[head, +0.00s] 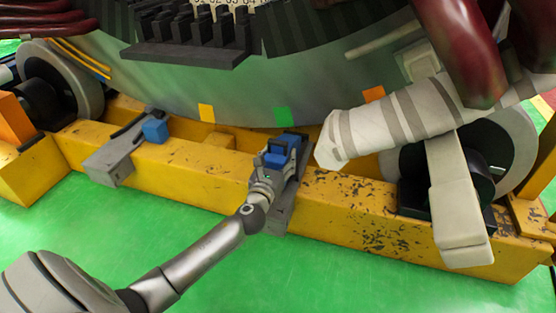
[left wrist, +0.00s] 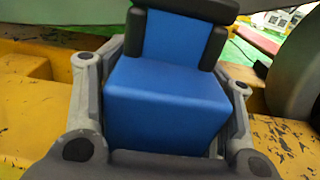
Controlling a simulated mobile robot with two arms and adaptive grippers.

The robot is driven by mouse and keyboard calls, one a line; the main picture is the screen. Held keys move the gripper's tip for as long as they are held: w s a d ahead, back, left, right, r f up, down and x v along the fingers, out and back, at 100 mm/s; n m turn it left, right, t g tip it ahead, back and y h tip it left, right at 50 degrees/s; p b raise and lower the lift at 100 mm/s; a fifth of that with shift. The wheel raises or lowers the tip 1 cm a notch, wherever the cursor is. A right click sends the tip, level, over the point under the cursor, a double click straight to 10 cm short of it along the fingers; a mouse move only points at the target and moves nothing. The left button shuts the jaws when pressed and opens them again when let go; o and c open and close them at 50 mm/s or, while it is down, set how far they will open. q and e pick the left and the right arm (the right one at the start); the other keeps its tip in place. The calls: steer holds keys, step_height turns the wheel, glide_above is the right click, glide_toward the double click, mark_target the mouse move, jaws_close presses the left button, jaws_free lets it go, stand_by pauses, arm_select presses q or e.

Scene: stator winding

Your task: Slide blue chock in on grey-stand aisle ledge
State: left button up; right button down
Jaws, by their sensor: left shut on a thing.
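A blue chock (head: 277,158) with black edging sits between the fingers of my left gripper (head: 268,178), above a grey stand (head: 283,212) on the yellow beam. In the left wrist view the blue chock (left wrist: 165,100) fills the middle, and the grey fingers of my left gripper (left wrist: 160,112) press on both its sides. Its black-padded back part rises at the far end. Whether the chock rests on the stand's ledge I cannot tell, since the gripper hides its underside. A second blue chock (head: 155,131) sits on another grey stand (head: 113,162) to the left. My right gripper is not seen.
The large round stator (head: 235,95) curves just above and behind the held chock. The yellow beam (head: 345,205) runs along the front. The green floor (head: 150,225) in front is clear.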

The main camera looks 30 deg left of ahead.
arm_select(q)
steer(key=shift+x, duration=1.95)
steer(key=o, duration=1.2)
steer(key=shift+f, duration=0.1)
steer(key=v, duration=1.2)
